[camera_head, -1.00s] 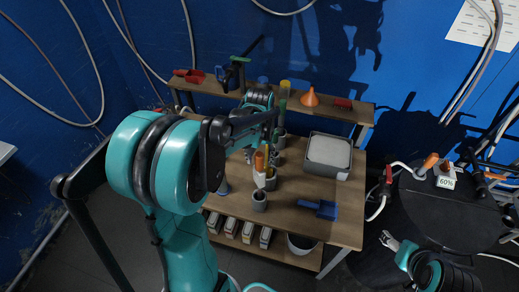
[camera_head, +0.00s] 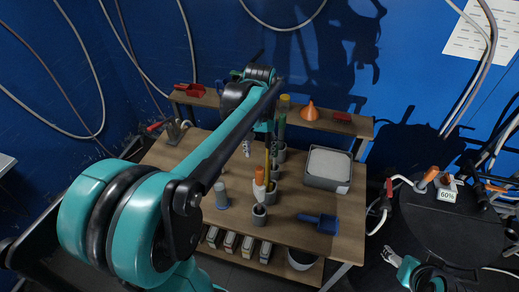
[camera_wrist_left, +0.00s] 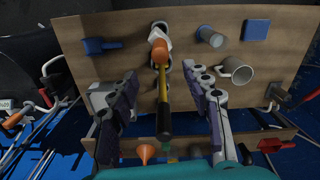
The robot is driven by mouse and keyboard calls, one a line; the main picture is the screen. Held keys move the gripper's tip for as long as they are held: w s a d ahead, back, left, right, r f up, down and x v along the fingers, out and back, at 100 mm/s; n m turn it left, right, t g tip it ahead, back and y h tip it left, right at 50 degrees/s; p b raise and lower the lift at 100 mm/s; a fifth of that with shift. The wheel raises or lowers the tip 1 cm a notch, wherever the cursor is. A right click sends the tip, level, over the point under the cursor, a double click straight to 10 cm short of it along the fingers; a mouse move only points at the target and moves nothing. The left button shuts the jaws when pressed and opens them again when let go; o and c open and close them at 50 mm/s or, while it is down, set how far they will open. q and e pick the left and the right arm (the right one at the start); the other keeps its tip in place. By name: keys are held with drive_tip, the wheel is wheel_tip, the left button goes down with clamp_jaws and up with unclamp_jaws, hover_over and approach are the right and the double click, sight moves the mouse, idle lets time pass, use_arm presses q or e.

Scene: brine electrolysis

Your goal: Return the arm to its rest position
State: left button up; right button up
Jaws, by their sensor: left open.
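My left arm (camera_head: 225,135) reaches from the lower left across the wooden table (camera_head: 300,250), its elbow large at the left. In the head view its gripper is mostly hidden near the back of the table. In the left wrist view my left gripper (camera_wrist_left: 165,105) has its two fingers wide apart with nothing clasped. A yellow-shafted tool with a black end (camera_wrist_left: 163,105) shows between the fingers in the picture; I cannot tell how near it is. My right gripper (camera_head: 391,257) shows small at the lower right, empty-looking, its opening unclear.
Grey cups (camera_head: 259,215), a grey box (camera_head: 328,168) and a blue scoop (camera_head: 320,222) are on the table. An orange funnel (camera_head: 311,112) stands on the raised back shelf. A white mug (camera_wrist_left: 236,72) shows in the wrist view. A round black table (camera_head: 450,225) stands right.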

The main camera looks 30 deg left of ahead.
idle(0.4)
use_arm(q)
drive_tip(key=s+d+f+m+t+b, duration=0.1)
drive_tip(key=s+d+f+t+b, duration=0.1)
drive_tip(key=f+b, duration=0.5)
drive_tip(key=s+d+f+m+t+b, duration=0.2)
drive_tip(key=s+d+f+b, duration=0.3)
drive_tip(key=f+b, duration=0.2)
drive_tip(key=s+d+f+m+t+b, duration=0.1)
drive_tip(key=s+d+f+t+b, duration=0.2)
drive_tip(key=f+b, duration=0.4)
wheel_tip(320, 180, down, 3)
drive_tip(key=shift+s+d+f+m+b, duration=0.15)
drive_tip(key=shift+s+d+m+b, duration=0.2)
drive_tip(key=shift+s, duration=0.2)
